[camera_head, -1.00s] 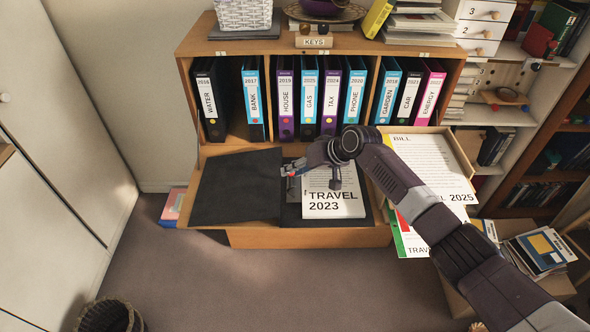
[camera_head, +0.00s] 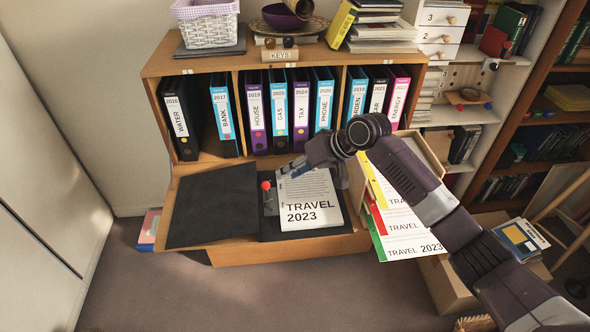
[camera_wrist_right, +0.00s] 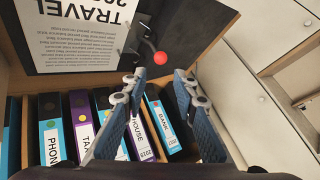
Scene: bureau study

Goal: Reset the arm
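My right gripper (camera_head: 314,172) hangs over the open bureau, above the top edge of a white TRAVEL 2023 paper stack (camera_head: 310,203). In the right wrist view its two fingers (camera_wrist_right: 158,82) are spread apart with nothing between them. The stack lies in an open black binder (camera_head: 212,205) on the desk surface. A red-tipped lever (camera_head: 266,186) of the binder stands left of the stack; it also shows in the right wrist view (camera_wrist_right: 160,57). My right arm comes in from the lower right. My left gripper is not in view.
A row of labelled binders (camera_head: 255,113) stands in the shelf behind the gripper. Sheets with coloured edges (camera_head: 405,235) lie at the right of the desk, partly under my arm. A white basket (camera_head: 208,25) and a purple bowl (camera_head: 285,16) stand on top. The floor in front is clear.

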